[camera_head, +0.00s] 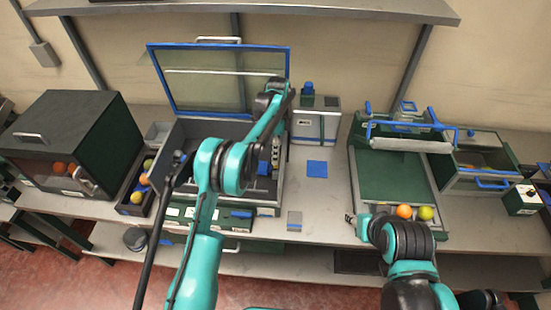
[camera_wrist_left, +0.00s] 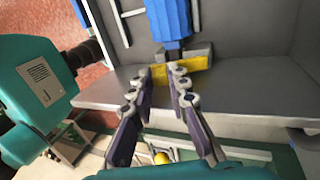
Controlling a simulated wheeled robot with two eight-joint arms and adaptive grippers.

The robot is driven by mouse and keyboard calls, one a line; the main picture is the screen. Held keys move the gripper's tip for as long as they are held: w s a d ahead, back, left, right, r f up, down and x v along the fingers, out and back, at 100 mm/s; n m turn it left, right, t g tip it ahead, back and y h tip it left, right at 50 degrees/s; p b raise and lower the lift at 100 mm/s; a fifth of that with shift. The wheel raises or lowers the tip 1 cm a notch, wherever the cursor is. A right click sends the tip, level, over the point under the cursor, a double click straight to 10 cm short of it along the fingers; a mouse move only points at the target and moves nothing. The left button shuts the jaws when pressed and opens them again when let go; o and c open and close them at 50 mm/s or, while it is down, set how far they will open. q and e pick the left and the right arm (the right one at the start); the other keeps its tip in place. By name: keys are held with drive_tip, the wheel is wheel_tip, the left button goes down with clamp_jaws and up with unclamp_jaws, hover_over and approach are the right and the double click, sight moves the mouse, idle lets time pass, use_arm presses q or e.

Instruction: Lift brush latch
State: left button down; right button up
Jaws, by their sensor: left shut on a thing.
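My left gripper (camera_head: 277,158) reaches down into the open grey box, near its right wall. In the left wrist view its two fingers (camera_wrist_left: 160,72) are close together at the yellow bar (camera_wrist_left: 196,62) below a ribbed blue part (camera_wrist_left: 170,20). I take this blue-and-yellow piece as the brush latch; the gripper is shut on it, though the exact contact is partly hidden. The box's glass lid (camera_head: 205,80) with a blue frame stands raised. My right gripper (camera_head: 352,218) is at the front edge of the green tray, its fingers mostly hidden by its arm.
An orange (camera_head: 404,211) and a yellow-green fruit (camera_head: 426,213) sit beside my right arm. A dark green oven-like box (camera_head: 75,140) stands left, beside a bin of fruit (camera_head: 130,208). A white-grey machine (camera_head: 316,118) stands behind. Bench around the blue square (camera_head: 317,168) is clear.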

idle(0.3)
use_arm(q)
drive_tip(key=c, duration=1.4)
unclamp_jaws()
drive_tip(key=shift+c, duration=0.2)
